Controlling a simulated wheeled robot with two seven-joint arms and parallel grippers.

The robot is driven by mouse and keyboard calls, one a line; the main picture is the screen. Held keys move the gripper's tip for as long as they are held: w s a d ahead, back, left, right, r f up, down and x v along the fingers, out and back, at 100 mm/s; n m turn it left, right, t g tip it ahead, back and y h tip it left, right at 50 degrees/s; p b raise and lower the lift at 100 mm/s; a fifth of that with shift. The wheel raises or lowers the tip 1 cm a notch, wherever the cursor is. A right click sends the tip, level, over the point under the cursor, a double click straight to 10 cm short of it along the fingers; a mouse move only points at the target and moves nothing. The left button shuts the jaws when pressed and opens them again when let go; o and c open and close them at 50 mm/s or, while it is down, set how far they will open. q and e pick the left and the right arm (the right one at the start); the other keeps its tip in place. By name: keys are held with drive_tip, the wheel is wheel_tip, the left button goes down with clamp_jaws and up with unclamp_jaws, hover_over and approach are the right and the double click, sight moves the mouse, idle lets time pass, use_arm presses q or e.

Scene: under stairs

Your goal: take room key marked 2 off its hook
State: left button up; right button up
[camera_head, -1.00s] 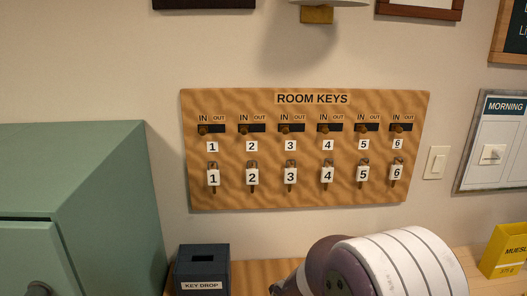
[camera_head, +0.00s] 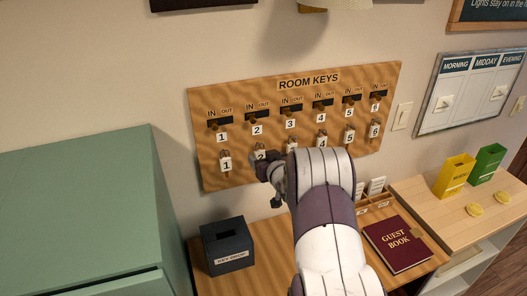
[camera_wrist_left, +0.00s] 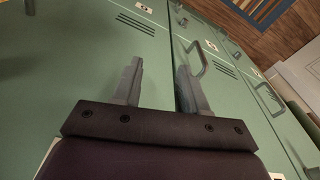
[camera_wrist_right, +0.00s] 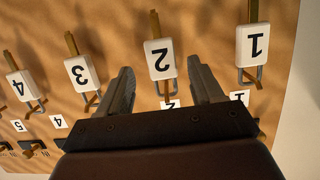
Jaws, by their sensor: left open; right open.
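The ROOM KEYS board (camera_head: 355,80) hangs on the wall with numbered keys on hooks. Room key 2 (camera_head: 259,156) hangs in the lower row and is partly hidden by my right gripper (camera_head: 268,170). In the right wrist view, which is upside down, the key marked 2 (camera_wrist_right: 160,62) hangs with its white tag just past and between the fingertips of the right gripper (camera_wrist_right: 162,78). The right gripper is open and empty, one finger on each side of the tag. My left gripper (camera_wrist_left: 159,75) is open and empty in front of green lockers.
Keys 1 (camera_wrist_right: 254,45) and 3 (camera_wrist_right: 82,72) hang close on either side. A dark KEY DROP box (camera_head: 228,245) stands on the wooden counter below. Green lockers (camera_head: 80,210) fill the left. A red guest book (camera_head: 397,244) lies at the right.

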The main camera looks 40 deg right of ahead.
drive_tip(key=shift+w+a+f, duration=0.1)
drive_tip(key=shift+w+a, duration=0.2)
drive_tip(key=shift+w, duration=0.45)
drive_tip(key=shift+s+d, duration=0.3)
drive_tip(key=shift+d, duration=0.15)
drive_tip(key=shift+c, duration=0.3)
drive_tip(key=shift+w, duration=0.1)
drive_tip(key=c, duration=1)
drive_tip(key=o, duration=0.4)
drive_tip(key=shift+w+a, duration=0.1)
drive_tip(key=shift+a, duration=0.15)
drive_tip(key=c, duration=0.5)
use_arm(q)
drive_tip(key=shift+s+a+r, duration=0.1)
drive_tip(key=shift+a+r, duration=0.1)
drive_tip(key=shift+r, duration=0.05)
use_arm(e)
clamp_jaws()
use_arm(q)
drive_tip(key=shift+r, duration=0.1)
use_arm(e)
drive_tip(key=shift+r+p, duration=0.4)
drive_tip(key=shift+r, duration=0.1)
use_arm(q)
drive_tip(key=shift+r, duration=0.2)
